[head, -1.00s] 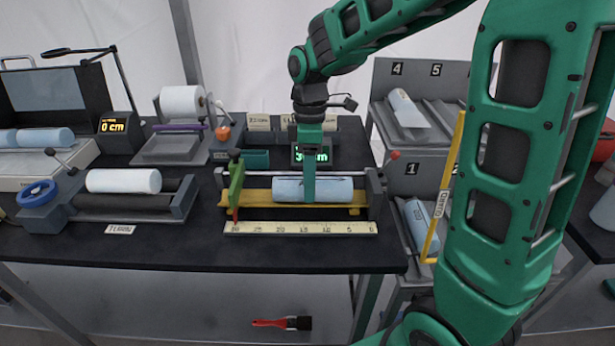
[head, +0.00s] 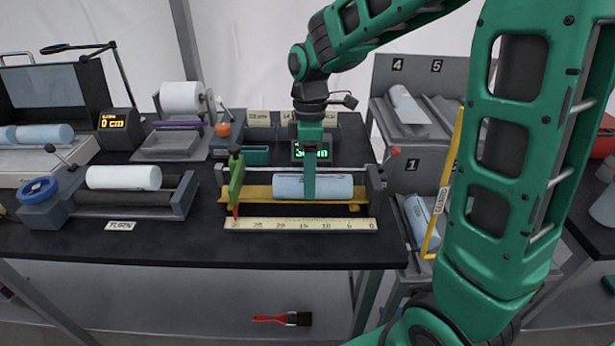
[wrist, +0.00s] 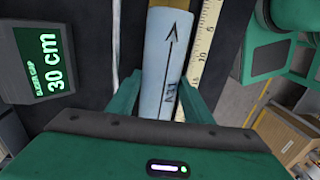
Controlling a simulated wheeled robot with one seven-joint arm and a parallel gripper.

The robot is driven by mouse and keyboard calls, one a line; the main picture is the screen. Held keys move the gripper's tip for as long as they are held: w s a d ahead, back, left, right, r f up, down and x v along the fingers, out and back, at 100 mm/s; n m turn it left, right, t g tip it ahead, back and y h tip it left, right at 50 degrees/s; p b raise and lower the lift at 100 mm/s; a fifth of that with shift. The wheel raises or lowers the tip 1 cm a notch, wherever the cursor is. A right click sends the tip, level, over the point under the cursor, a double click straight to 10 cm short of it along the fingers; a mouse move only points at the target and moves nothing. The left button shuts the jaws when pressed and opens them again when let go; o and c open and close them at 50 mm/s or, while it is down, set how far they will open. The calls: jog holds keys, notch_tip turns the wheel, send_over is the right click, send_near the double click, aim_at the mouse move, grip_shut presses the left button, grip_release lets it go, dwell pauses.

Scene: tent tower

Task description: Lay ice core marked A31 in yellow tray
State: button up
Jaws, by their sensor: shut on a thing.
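The pale blue ice core (head: 335,187) lies along the yellow tray (head: 258,193) on the black bench. In the wrist view the core (wrist: 166,62) shows the mark A31 and a long black arrow. My gripper (head: 309,190) points straight down over the core, near its middle. Its fingers (wrist: 155,100) are shut on the core, one on each side. In the head view my gripper hides a strip of the core. The tray's left part is bare. A green upright slider stands at the tray's left end.
A pale ruler (head: 300,225) runs in front of the tray. A display (wrist: 48,62) reads 30 cm. A white core (head: 124,177) rests on rollers at left. Numbered racks at right hold a core in 4 (head: 407,104) and one in 1 (head: 420,216). A yellow-handled bar (head: 443,185) stands by the racks.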

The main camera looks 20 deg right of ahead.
jog(key=o, duration=1.5)
notch_tip(320, 180, up, 10)
jog(key=w, duration=0.1)
jog(key=shift+w+d+r, duration=0.25)
jog(key=shift+w+d, duration=0.05)
jog(key=shift+w, duration=0.05)
